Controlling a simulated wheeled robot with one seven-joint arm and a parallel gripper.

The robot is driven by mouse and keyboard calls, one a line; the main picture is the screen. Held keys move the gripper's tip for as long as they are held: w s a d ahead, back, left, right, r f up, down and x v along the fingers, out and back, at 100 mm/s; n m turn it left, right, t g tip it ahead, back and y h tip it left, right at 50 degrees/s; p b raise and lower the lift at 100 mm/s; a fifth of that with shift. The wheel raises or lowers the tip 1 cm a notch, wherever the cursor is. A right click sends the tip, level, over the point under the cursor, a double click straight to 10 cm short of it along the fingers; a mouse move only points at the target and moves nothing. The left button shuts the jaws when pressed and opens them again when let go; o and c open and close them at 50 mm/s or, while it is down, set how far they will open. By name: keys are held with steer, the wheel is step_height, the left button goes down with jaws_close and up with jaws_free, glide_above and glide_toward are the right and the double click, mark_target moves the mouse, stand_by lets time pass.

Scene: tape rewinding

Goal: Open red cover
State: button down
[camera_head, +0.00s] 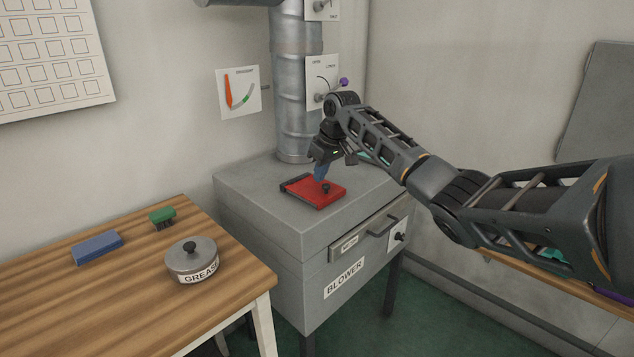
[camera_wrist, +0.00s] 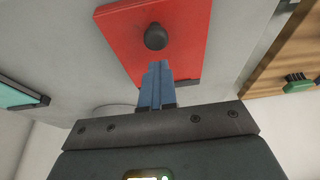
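The red cover (camera_head: 314,193) lies flat and looks closed on top of the grey blower box (camera_head: 245,190). A dark round knob (camera_head: 326,187) stands on it. In the wrist view the red cover (camera_wrist: 185,20) fills the top middle, with the knob (camera_wrist: 155,37) near its centre. My gripper (camera_head: 320,175) is above the cover, close to the knob, pointing down. In the wrist view its blue fingers (camera_wrist: 155,70) are together with nothing seen between them. Their tips end just short of the knob in the picture; I cannot tell whether they touch it.
A wooden table (camera_head: 120,310) at left holds a grease tin (camera_head: 191,262), a green brush (camera_head: 162,216) and a blue block (camera_head: 97,246). A metal pipe (camera_head: 298,90) rises behind the cover. A teal panel (camera_wrist: 20,95) shows at the wrist view's left. The blower's front has a handle (camera_head: 380,222).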

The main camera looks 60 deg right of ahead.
steer(key=shift+s+a+r+g+p, duration=0.35)
steer(key=shift+a+r+p, duration=0.3)
steer(key=shift+p, duration=0.65)
steer(key=shift+w+d+r+g+p, duration=0.3)
steer(key=shift+w+r+g, duration=0.15)
steer(key=shift+g, duration=0.1)
steer(key=shift+w+d, duration=0.1)
steer(key=shift+w, duration=0.05)
steer(key=shift+w+d+r+g+y+b, duration=0.2)
steer(key=shift+r+g+y+b, duration=0.15)
steer(key=shift+g, duration=0.35)
steer(key=c, duration=0.9)
jaws_free()
